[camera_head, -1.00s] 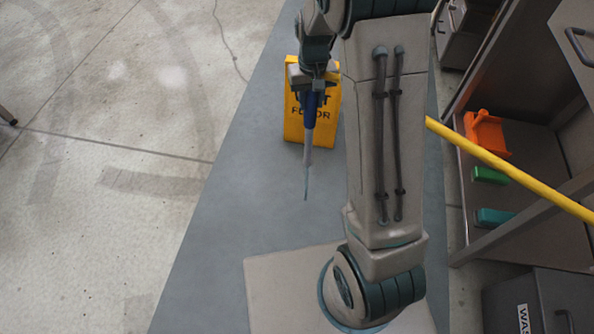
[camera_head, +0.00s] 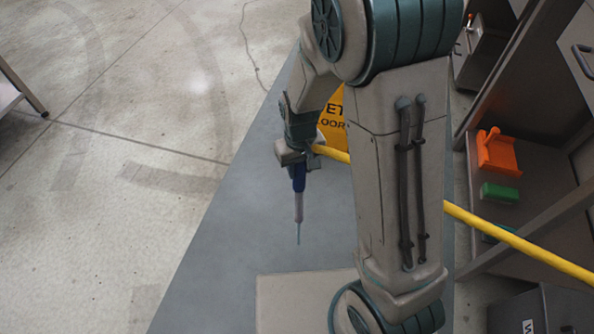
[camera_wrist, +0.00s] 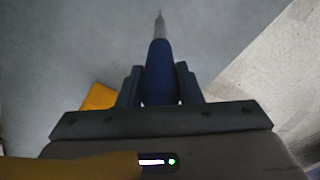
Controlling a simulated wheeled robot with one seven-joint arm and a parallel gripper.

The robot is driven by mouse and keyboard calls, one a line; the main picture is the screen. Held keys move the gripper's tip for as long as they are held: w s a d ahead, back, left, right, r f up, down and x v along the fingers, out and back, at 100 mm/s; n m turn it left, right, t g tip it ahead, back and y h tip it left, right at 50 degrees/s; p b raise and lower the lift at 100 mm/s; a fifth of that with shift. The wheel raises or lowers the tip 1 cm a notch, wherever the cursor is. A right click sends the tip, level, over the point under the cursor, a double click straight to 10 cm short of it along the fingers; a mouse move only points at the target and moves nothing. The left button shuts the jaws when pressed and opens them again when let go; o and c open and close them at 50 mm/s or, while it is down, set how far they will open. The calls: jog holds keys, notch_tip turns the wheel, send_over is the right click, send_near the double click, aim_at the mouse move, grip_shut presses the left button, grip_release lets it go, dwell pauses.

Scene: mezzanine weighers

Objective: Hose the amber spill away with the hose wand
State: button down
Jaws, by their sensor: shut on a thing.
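My gripper (camera_head: 295,160) is shut on the hose wand (camera_head: 298,183), which points down over the blue-grey floor strip (camera_head: 235,225). The wand has a blue grip and a grey nozzle with a thin pale teal line below it. I cannot tell whether that line is water. In the wrist view, my gripper (camera_wrist: 159,85) has its fingers on both sides of the blue wand (camera_wrist: 160,65), with the nozzle pointing away over grey floor. A yellow hose (camera_head: 520,243) passes behind my arm. No amber spill shows in either view.
A yellow wet-floor sign (camera_head: 334,118) stands behind my gripper, partly hidden. At right, a metal unit holds an orange item (camera_head: 497,152) and a green block (camera_head: 499,193). A table leg (camera_head: 25,88) shows at upper left. Open concrete lies left.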

aim_at(297, 192)
jog(key=shift+s+a+f, duration=0.25)
jog(key=shift+s+a, duration=0.1)
jog(key=shift+s, duration=0.1)
jog(key=shift+s+f, duration=0.1)
jog(key=shift+f, duration=0.1)
notch_tip(297, 192, down, 6)
jog(key=b, duration=0.5)
jog(key=shift+r, duration=0.25)
jog(key=w+d+r+m+p, duration=0.1)
jog(key=w+d+r+m, duration=0.3)
jog(key=w+d+r, duration=0.6)
notch_tip(297, 192, up, 22)
jog(key=s+d+p, duration=0.1)
jog(key=p, duration=3.3)
jog(key=shift+s+d, duration=0.4)
jog(key=shift+f, duration=0.15)
